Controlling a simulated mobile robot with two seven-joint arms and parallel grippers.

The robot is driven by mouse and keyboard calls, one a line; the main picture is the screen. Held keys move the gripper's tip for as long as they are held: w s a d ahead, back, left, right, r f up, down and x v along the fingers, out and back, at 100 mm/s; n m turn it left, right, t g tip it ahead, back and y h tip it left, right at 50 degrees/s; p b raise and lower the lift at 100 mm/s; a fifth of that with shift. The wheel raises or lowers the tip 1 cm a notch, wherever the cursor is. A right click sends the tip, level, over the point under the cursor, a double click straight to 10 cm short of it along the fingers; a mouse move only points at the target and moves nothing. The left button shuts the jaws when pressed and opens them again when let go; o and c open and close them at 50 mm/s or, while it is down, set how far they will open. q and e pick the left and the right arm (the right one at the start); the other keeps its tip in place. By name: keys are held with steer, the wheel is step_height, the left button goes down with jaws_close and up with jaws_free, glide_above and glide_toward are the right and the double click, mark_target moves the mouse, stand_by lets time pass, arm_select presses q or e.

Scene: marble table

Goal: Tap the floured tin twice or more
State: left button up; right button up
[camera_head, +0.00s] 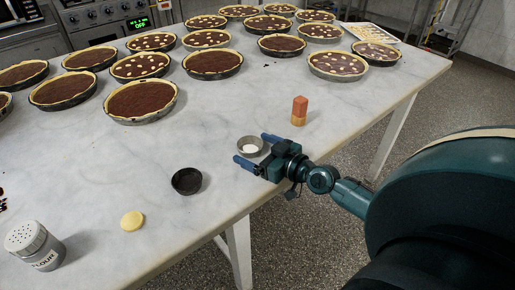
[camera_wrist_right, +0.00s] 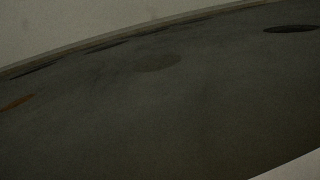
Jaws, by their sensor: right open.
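The small metal tin (camera_head: 249,148) with white flour in its bottom stands upright on the marble table in the head view. My right gripper (camera_head: 254,147) is open, with one blue fingertip on either side of the tin as seen from the head. The tin looks empty of dough, and I cannot tell whether a finger touches it. A flour shaker (camera_head: 36,248) with a perforated lid stands at the front left. The right wrist view is dark and shows neither tin nor fingers clearly. My left gripper is not in view.
A dark tin (camera_head: 187,181) and a pale dough disc (camera_head: 132,221) lie left of the gripper. Several chocolate tarts (camera_head: 141,101) fill the back. The marble table (camera_head: 90,165) is clear at centre left.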

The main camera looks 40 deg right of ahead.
steer(key=shift+s+a+f, duration=0.1)
steer(key=shift+s+f, duration=0.15)
steer(key=shift+f, duration=0.15)
steer(key=shift+s, duration=0.25)
arm_select(q)
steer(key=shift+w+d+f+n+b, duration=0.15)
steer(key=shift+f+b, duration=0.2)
steer(key=shift+b, duration=0.3)
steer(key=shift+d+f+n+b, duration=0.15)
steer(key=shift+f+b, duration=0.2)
steer(key=shift+b, duration=0.25)
arm_select(e)
steer(key=r+v, duration=0.1)
steer(key=v, duration=1.1)
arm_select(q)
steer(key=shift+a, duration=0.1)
arm_select(e)
steer(key=shift+s, duration=0.1)
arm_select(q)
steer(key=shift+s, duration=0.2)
arm_select(e)
steer(key=shift+s, duration=0.1)
